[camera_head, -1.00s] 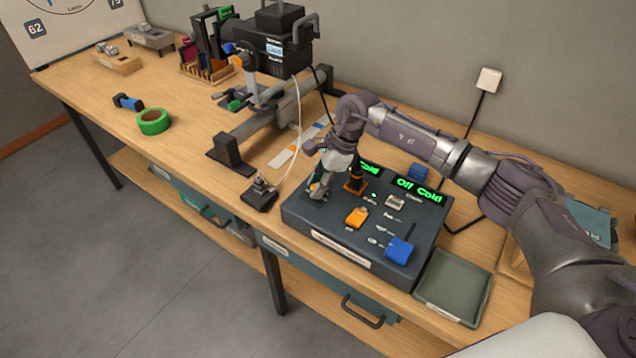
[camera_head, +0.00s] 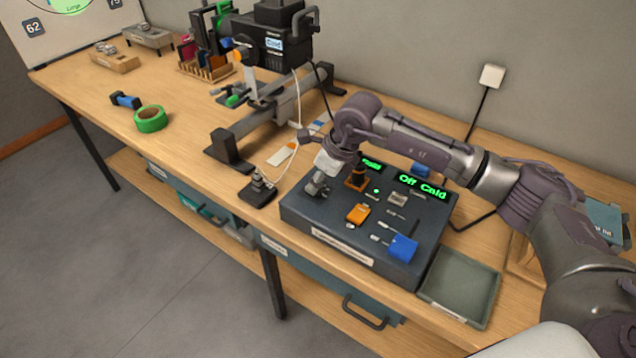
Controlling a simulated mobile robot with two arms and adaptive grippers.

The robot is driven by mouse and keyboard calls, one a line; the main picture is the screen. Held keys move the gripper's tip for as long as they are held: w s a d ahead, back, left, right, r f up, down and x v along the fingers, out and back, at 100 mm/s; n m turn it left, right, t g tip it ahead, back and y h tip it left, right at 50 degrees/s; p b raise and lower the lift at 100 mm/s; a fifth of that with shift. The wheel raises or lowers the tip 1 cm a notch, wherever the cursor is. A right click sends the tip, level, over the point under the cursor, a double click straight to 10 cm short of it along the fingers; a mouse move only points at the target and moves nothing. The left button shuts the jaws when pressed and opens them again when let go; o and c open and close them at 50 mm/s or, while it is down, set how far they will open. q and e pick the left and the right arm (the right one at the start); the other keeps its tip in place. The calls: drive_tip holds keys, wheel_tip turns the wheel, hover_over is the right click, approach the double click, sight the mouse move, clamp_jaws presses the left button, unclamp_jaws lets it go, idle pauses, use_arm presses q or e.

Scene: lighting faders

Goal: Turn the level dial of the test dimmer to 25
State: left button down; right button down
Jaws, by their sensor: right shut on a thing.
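A dark control box (camera_head: 335,225) with green-lit displays and several controls stands on the bench; I take it for the test dimmer, though its front label is too small to read. One display (camera_head: 422,187) reads "Off Cold"; the other is partly hidden by my right arm. My right gripper (camera_head: 316,188) points down at the box's left end, shut on what seems to be the level dial. The fingers hide the dial, so its setting cannot be read. My left gripper is not in view.
An orange fader (camera_head: 357,213), a blue fader (camera_head: 403,248) and an orange-based black knob (camera_head: 357,178) sit close by on the box. A grey tray (camera_head: 458,287) is at right. A small black stand (camera_head: 258,192) and cable are at left.

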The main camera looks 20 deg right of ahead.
drive_tip(key=shift+m, duration=0.5)
drive_tip(key=c, duration=0.9)
unclamp_jaws()
drive_tip(key=shift+r, duration=0.1)
drive_tip(key=v, duration=1.2)
drive_tip(key=shift+a, duration=0.25)
drive_tip(key=shift+s, duration=0.1)
